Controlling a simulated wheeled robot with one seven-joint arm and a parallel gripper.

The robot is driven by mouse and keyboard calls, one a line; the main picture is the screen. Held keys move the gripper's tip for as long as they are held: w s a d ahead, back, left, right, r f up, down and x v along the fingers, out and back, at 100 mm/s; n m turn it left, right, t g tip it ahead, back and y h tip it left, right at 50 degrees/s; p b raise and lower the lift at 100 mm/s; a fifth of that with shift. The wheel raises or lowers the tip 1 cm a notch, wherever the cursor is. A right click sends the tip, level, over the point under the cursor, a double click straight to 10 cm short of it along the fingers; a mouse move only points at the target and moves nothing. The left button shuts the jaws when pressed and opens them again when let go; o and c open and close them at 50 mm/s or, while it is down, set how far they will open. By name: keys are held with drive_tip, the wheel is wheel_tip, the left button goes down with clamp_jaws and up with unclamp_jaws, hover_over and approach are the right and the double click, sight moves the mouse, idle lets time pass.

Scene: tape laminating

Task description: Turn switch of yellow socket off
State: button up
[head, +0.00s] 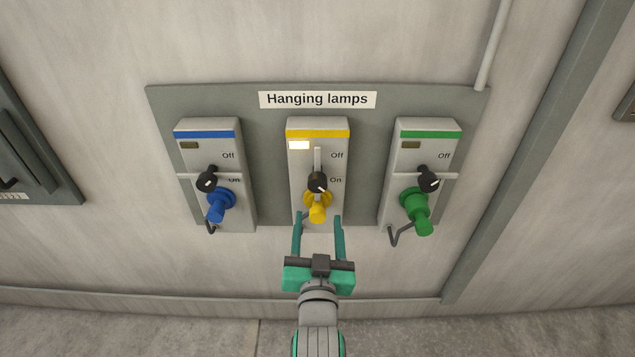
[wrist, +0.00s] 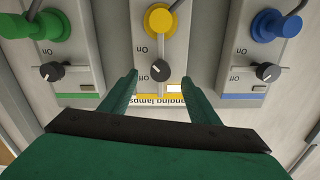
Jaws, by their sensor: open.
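The yellow socket (head: 296,178) is the middle of three sockets on the wall panel, with a yellow stripe and a brightly lit indicator window. Its black switch knob (head: 317,182) sits near the "On" label, over a vertical pale bar. A yellow plug (head: 317,212) sits below the knob. My gripper (head: 318,216) is open and empty, its green fingers pointing at the lower part of this socket. In the wrist view, which is upside down, the knob (wrist: 160,70) shows between the two fingertips (wrist: 158,82). I cannot tell whether they touch anything.
A blue socket (head: 183,160) stands left and a green socket (head: 450,142) right, both with dark indicators, horizontal bars and plugs with cords. A label reading "Hanging lamps" (head: 317,99) is above. A grey box (head: 60,180) is at far left.

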sight(317, 186)
drive_tip(key=w, duration=0.4)
drive_tip(key=w+r, duration=0.1)
drive_tip(key=w, duration=0.6)
drive_tip(key=shift+w+r, duration=0.35)
drive_tip(key=c, duration=1.4)
drive_tip(key=shift+a, duration=0.15)
clamp_jaws()
